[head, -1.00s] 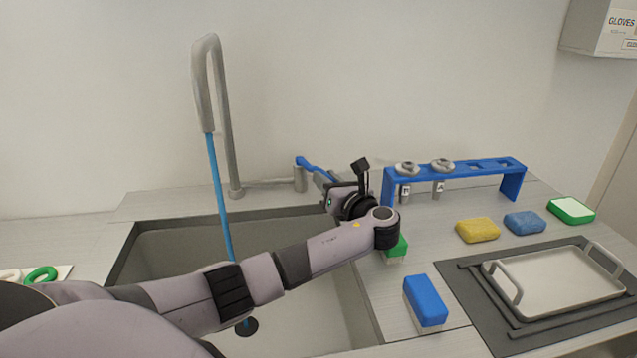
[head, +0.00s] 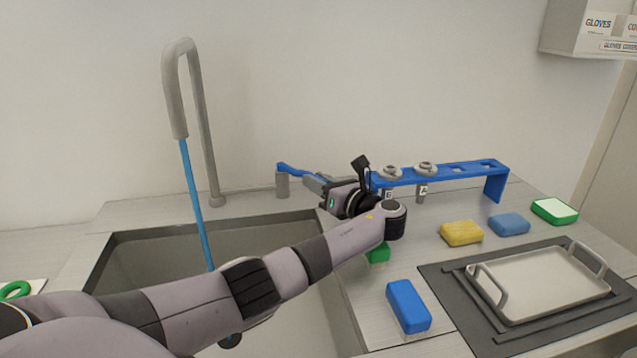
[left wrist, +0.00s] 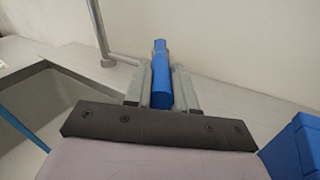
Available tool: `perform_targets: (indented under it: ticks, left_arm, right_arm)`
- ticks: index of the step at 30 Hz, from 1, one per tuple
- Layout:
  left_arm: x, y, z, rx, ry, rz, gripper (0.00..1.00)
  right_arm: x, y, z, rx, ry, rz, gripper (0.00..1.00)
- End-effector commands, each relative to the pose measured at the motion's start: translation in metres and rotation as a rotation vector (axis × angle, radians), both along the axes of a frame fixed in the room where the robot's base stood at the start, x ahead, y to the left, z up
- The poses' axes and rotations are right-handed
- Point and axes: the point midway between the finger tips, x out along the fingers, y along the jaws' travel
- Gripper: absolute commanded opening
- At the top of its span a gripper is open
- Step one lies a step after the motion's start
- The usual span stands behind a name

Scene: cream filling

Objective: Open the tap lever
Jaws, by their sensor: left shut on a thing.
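The blue tap lever (head: 293,169) sits on a short grey post (head: 282,185) behind the sink's back right corner. My left gripper (head: 312,182) reaches it from the right. In the left wrist view the blue lever (left wrist: 161,80) lies between the two grey fingers of my left gripper (left wrist: 161,92), which are shut on it. Part of the lever is hidden by the gripper in the head view. The tall grey faucet (head: 205,130) stands to the left, with a blue stream (head: 194,205) below its spout. My right gripper is not in view.
A blue rack (head: 440,175) with grey nozzles stands right of my gripper. A green brush (head: 378,253) and a blue brush (head: 408,306) stand right of the sink (head: 150,265). Sponges (head: 461,233) and a metal tray (head: 540,285) lie further right.

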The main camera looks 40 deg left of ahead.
Motion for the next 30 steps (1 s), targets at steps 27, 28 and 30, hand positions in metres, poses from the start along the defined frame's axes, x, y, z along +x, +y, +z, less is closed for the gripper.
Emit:
perform_targets:
  ticks: [27,28,30]
  left_arm:
    - [0.0,0.0,0.088,-0.001,-0.007,-0.001,0.5]
    - [0.0,0.0,0.096,-0.001,-0.006,0.0,0.5]
    - [0.0,0.0,0.113,-0.001,-0.007,0.0,0.5]
  right_arm:
    - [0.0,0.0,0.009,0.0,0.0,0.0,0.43]
    - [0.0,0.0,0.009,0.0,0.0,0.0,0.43]
    - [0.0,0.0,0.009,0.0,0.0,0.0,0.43]
